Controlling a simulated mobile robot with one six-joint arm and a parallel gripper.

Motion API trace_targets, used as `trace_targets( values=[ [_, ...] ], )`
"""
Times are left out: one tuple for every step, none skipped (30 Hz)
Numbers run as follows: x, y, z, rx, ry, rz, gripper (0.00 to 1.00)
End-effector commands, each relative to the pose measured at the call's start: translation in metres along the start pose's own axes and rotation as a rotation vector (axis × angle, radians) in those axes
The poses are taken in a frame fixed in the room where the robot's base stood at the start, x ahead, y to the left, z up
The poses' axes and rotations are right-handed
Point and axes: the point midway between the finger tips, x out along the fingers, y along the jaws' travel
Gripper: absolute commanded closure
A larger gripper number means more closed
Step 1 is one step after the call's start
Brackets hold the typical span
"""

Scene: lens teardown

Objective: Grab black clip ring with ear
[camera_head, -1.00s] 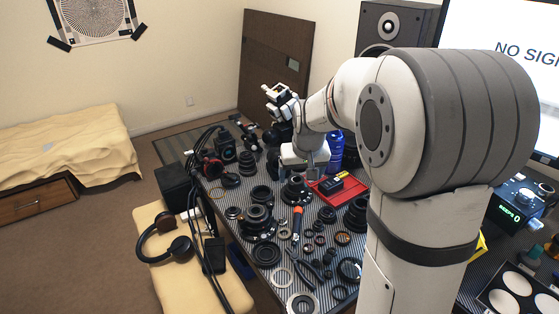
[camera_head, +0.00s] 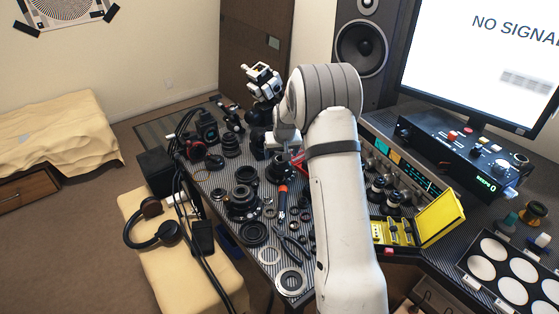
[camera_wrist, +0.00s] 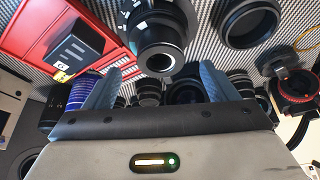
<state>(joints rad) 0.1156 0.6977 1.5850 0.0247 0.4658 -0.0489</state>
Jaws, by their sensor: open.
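My gripper (camera_wrist: 157,90) shows in the wrist view with its two blue-grey fingers spread and nothing held between them. Beyond the fingertips stands a black lens barrel (camera_wrist: 160,40) with a bright centre. A wide black ring (camera_wrist: 247,24) lies at the top right of that view; I cannot tell whether it has an ear. In the head view, several black rings lie on the striped bench, including one (camera_head: 254,234) near the front edge. I cannot tell which is the clip ring with ear. My arm hides part of the bench and the fingers there.
A red tray (camera_wrist: 36,34) with a dark box (camera_wrist: 75,46) lies at left in the wrist view. Pliers (camera_head: 291,247), an orange-handled screwdriver (camera_head: 282,203) and lens parts crowd the bench. A yellow case (camera_head: 440,218) stands open right of my arm.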

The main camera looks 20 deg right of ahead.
Motion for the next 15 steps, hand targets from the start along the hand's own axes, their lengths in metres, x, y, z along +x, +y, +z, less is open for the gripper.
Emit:
trace_targets(
  values=[
    [0.007, -0.001, 0.000, -0.001, -0.003, 0.000, 0.20],
    [0.012, -0.001, 0.000, -0.001, -0.004, 0.000, 0.20],
    [0.018, -0.001, 0.000, 0.000, -0.003, 0.000, 0.20],
    [0.021, -0.001, 0.000, 0.000, -0.003, 0.000, 0.20],
    [0.024, -0.001, 0.000, 0.000, -0.003, 0.000, 0.20],
    [0.027, -0.001, 0.000, 0.000, -0.001, 0.000, 0.20],
    [0.029, -0.001, -0.001, 0.000, -0.001, 0.000, 0.20],
    [0.030, -0.001, -0.001, 0.000, 0.000, 0.000, 0.20],
    [0.031, -0.001, -0.001, 0.000, 0.000, 0.000, 0.20],
    [0.031, -0.001, -0.001, 0.000, 0.000, 0.000, 0.20],
    [0.031, -0.001, -0.001, 0.000, 0.000, 0.000, 0.20],
    [0.031, -0.001, -0.001, 0.000, 0.000, 0.000, 0.20],
    [0.031, -0.001, -0.001, 0.000, 0.000, 0.000, 0.20],
    [0.031, -0.001, -0.001, 0.000, 0.000, 0.000, 0.20],
    [0.031, -0.001, -0.001, 0.000, 0.000, 0.000, 0.21]
  ],
)
